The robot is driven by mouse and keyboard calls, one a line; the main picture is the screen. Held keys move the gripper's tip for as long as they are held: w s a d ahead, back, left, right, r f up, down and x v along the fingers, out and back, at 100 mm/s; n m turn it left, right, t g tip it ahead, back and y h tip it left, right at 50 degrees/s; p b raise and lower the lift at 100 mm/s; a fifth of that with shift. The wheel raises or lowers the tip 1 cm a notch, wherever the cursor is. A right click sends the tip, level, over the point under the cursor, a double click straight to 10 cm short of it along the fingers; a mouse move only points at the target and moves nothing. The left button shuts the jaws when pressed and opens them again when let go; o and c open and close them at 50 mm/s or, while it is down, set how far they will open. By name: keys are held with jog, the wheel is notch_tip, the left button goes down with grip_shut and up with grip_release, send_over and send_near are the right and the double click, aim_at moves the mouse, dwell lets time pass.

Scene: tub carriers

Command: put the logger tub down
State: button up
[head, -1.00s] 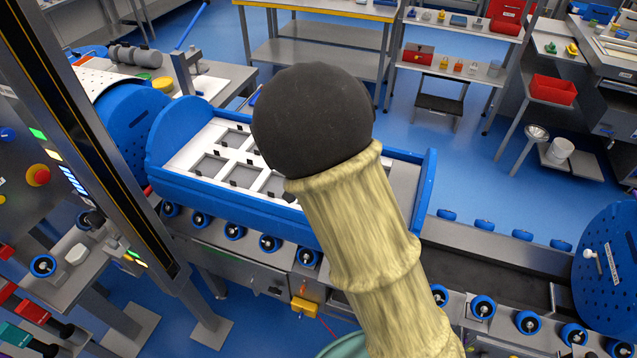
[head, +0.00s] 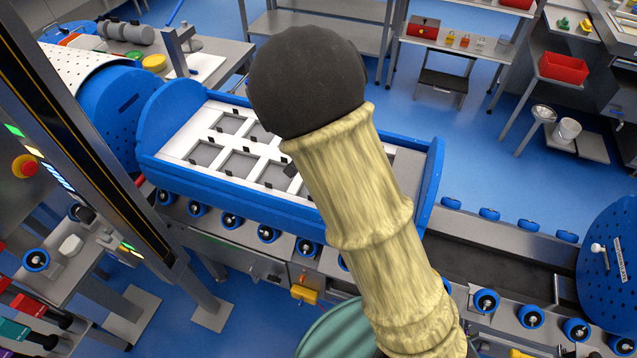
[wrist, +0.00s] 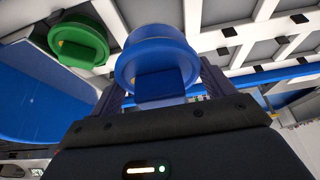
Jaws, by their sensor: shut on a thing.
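The logger tub (wrist: 155,62), a blue round tub, is held between the two dark fingers of my gripper (wrist: 163,85) in the wrist view. In the head view my own arm hides the gripper and the tub. A blue carrier (head: 232,190) with a white grid insert (head: 178,147) stands on the roller line. The cells that show in the head view look empty. The white grid (wrist: 262,30) also shows beyond the held tub in the wrist view. I cannot tell whether the tub touches it.
A green tub (wrist: 78,42) is left of the held tub in the wrist view. A perforated blue drum end (head: 125,120) is left of the carrier and another blue disc (head: 610,255) is far right. A grey post (head: 95,150) stands at the front left.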

notch_tip(320, 180, down, 4)
jog(key=shift+w+f+p, duration=0.1)
jog(key=shift+f+p, duration=0.05)
jog(key=shift+p, duration=0.2)
notch_tip(320, 180, down, 4)
jog(key=shift+f+p, duration=0.1)
jog(key=shift+p, duration=0.5)
jog(key=o, duration=1.1)
jog(key=shift+a, duration=0.1)
jog(key=shift+c, duration=0.2)
jog(key=b+v, duration=0.1)
jog(key=v, duration=1.1)
jog(key=shift+b, duration=0.4)
